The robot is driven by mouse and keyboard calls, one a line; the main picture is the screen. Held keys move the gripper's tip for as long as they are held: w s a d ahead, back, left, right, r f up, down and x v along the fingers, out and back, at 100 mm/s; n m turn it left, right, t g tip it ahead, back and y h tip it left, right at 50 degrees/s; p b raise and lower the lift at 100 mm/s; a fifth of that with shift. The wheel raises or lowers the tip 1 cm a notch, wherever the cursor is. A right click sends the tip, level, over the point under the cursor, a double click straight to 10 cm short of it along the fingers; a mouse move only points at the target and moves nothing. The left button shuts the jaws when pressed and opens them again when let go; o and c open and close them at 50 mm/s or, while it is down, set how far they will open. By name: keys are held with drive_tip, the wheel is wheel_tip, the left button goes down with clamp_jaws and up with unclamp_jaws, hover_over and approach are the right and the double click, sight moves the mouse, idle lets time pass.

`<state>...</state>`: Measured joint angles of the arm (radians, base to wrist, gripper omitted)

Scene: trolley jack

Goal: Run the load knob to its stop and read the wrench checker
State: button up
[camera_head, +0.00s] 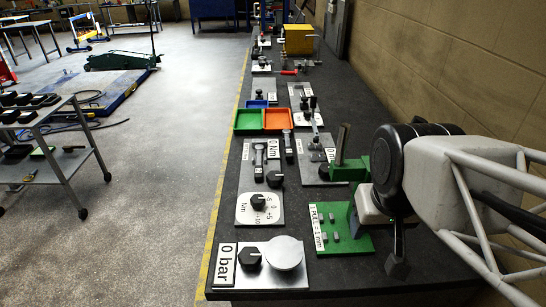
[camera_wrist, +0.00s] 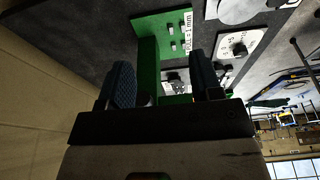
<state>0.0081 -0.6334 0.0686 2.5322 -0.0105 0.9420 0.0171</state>
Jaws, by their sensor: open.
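The wrench checker plate (camera_head: 246,166), labelled "0 Nm", carries a black wrench-like bar (camera_head: 259,158) and a black knob (camera_head: 275,179), which looks like the load knob. In front of it is a white dial plate (camera_head: 244,215) marked in Nm, from minus through 0 to plus, with a black knob (camera_head: 259,201) pointing near zero.
A "0 bar" plate (camera_head: 236,281) with a black knob and silver disc (camera_head: 285,253) sits at the front. A green block with an upright lever (camera_head: 343,146) stands close behind my gripper. Green (camera_head: 253,119) and orange (camera_head: 277,119) trays lie farther back. A brick wall bounds the right.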

drive_tip(key=o, duration=0.4)
drive_tip(key=shift+w+a+r, duration=0.1)
drive_tip(key=shift+w+r, duration=0.1)
drive_tip(key=w+a+r+n+t+y, duration=0.1)
drive_tip(key=w+a+r+n, duration=0.6)
drive_tip(key=w+a, duration=0.3)
drive_tip(key=w+a+r+n+y, duration=0.1)
drive_tip(key=w+a+r+n, duration=0.5)
drive_tip(key=w+a+r, duration=0.45)
drive_tip(key=w+d+f+n+g, duration=0.1)
drive_tip(key=w+f, duration=0.4)
drive_tip(key=f, duration=0.4)
drive_tip(key=w+d+f+n+g+h, duration=0.1)
drive_tip(key=w+d+f+n, duration=0.1)
drive_tip(key=w+f, duration=0.3)
drive_tip(key=w+d+f+n+g, duration=0.1)
drive_tip(key=w+f, duration=0.4)
drive_tip(key=f, duration=0.8)
drive_tip(key=shift+d+f+n+g+h, duration=0.3)
drive_tip(key=shift+d+f+n+h, duration=0.1)
drive_tip(key=shift+n, duration=0.2)
drive_tip(key=shift+d+f, duration=0.1)
drive_tip(key=shift+f, duration=0.15)
